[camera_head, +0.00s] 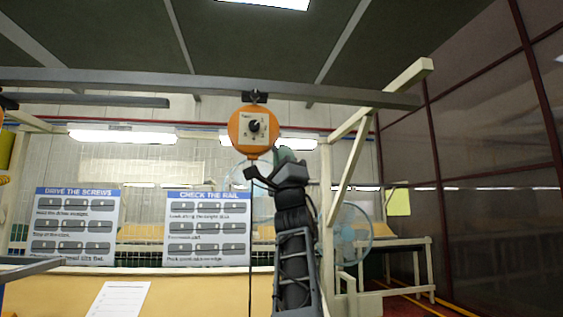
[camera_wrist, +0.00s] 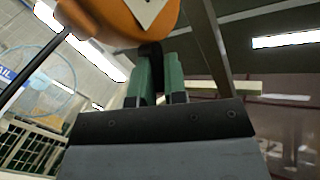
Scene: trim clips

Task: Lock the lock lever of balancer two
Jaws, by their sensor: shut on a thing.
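An orange round balancer (camera_head: 240,143) with a pale square plate and black knob (camera_head: 254,126) hangs from the overhead rail. Its plate's writing is too small to read. The underside of the orange body (camera_wrist: 125,22) fills the top of the wrist view. My gripper (camera_head: 266,170) is just below the balancer. In the wrist view, my green fingers (camera_wrist: 152,75) are shut on a short dark piece (camera_wrist: 151,54) under the orange body, which looks like the lock lever. Its lower end is hidden between the fingers.
The grey overhead rail (camera_head: 150,82) crosses above. A dark cable (camera_head: 250,225) hangs beside my arm. Two instruction boards (camera_head: 76,226) stand behind the bench (camera_head: 190,292). A wooden post with a brace (camera_head: 348,168) and a fan (camera_head: 352,232) are to the right.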

